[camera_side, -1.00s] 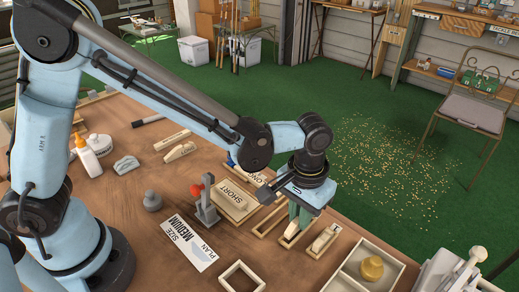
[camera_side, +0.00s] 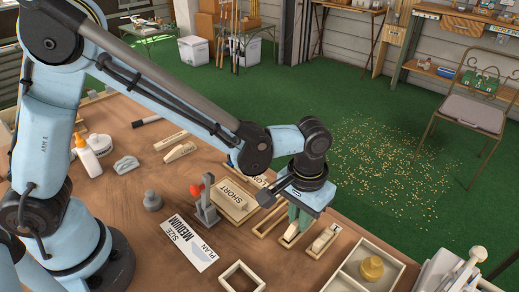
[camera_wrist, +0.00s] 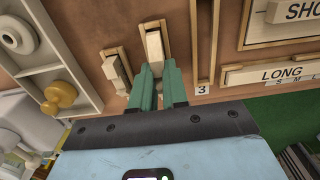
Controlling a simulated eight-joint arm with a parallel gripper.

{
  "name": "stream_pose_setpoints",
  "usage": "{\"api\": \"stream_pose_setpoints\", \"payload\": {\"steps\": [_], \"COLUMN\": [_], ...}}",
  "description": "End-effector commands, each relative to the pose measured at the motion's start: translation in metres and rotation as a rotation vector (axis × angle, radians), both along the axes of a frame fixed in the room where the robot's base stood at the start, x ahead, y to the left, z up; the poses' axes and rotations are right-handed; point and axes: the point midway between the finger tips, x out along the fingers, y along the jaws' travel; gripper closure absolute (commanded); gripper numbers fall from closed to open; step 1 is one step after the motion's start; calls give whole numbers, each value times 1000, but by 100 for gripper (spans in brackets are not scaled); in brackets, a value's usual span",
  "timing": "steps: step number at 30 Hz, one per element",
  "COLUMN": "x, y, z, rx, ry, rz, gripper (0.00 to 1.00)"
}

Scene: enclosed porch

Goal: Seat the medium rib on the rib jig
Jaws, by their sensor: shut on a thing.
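My gripper (camera_side: 297,222) points down with its green fingers shut on a pale wooden rib (camera_wrist: 154,44). The rib is in or just over a shallow wooden frame (camera_wrist: 140,27); I cannot tell whether it touches the bottom. The fingers hide part of the rib, and I read no size on it. Another pale rib (camera_side: 323,239) lies in the frame beside it. A sign (camera_side: 190,243) reads "PLAN SIZE MEDIUM". A grey stand with a red knob (camera_side: 203,202) is left of my gripper; I cannot tell whether it is the rib jig.
A block marked SHORT (camera_side: 232,199) lies left of my gripper, and a bar marked LONG (camera_wrist: 275,74) shows in the wrist view. A narrow empty frame (camera_side: 259,233) is beside the held rib. A divided tray (camera_side: 345,279) holds a yellow knob (camera_side: 371,268). Bare table lies at front left.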

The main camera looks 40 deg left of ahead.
Motion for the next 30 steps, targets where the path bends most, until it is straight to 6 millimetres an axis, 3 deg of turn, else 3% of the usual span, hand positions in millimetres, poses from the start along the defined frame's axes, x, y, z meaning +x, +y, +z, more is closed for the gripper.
{"api": "stream_pose_setpoints", "payload": {"steps": [24, 25, 30], "x": [0, 0, 0], "y": [0, 0, 0], "z": [-11, -11, -11], "rx": [0, 0, 0], "ry": [0, 0, 0], "rz": [0, 0, 0], "gripper": [100, 82, 56]}}
